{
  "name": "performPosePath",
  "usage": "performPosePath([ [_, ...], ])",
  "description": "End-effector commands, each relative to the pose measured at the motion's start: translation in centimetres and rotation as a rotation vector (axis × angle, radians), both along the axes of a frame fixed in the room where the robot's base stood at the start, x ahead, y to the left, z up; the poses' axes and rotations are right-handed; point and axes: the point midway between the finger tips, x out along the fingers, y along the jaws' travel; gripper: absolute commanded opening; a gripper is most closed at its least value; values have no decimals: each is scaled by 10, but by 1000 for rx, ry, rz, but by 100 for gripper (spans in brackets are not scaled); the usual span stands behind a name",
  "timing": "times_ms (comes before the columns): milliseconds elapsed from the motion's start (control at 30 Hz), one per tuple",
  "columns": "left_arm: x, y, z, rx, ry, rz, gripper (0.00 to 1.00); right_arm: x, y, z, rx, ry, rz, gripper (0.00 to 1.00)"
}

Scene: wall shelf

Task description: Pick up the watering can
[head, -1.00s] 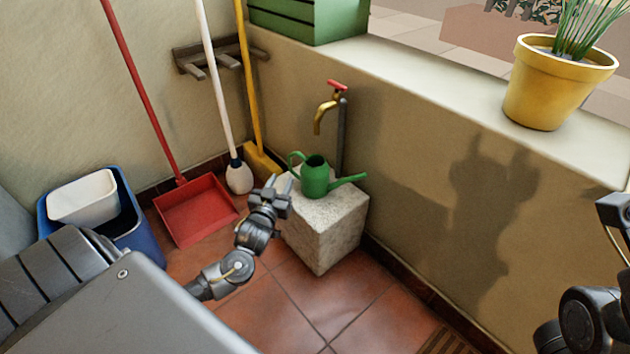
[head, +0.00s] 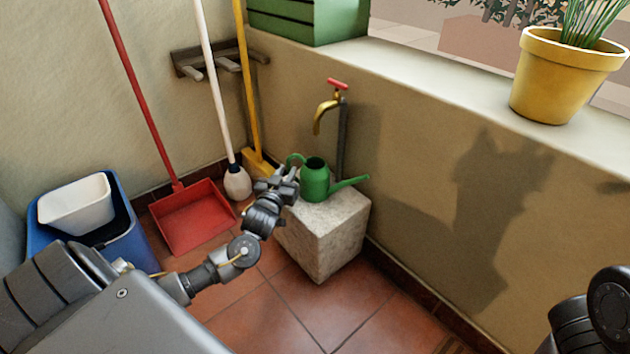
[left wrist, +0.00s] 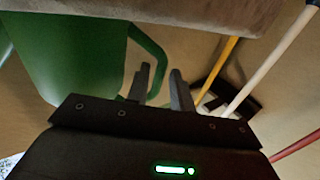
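The green watering can (head: 315,182) stands upright on a stone block, under a brass tap, its handle to the left and spout to the right. My left gripper (head: 287,180) is just left of the can, close to the handle. In the left wrist view, the can's green body (left wrist: 70,50) fills the left side and its curved handle (left wrist: 156,52) reaches toward my two fingers (left wrist: 160,88). The fingers are apart with a gap between them. I cannot tell whether the handle touches either finger. My right gripper is out of view; only part of that arm shows.
The stone block (head: 325,242) stands against the wall. The brass tap (head: 325,112) is above the can. A red dustpan (head: 192,218), mop and broom are at left, with a blue bin (head: 125,235). A yellow pot (head: 560,85) sits on the ledge. Floor in front is clear.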

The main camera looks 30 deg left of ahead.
Motion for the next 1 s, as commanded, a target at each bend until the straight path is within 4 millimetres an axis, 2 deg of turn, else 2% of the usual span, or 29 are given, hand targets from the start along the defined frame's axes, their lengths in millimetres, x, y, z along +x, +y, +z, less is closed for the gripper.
performPosePath([
  [33, 0, 0, 0, 0, 0, 0, 16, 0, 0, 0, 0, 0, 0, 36],
  [167, 0, 0, 0, 0, 0, 0, 0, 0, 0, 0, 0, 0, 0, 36],
  [733, 0, 0, 2, -1, -3, 1, 0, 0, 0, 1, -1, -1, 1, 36],
  [1000, 0, 0, 13, -2, -5, 1, 0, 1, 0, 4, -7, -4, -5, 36],
])
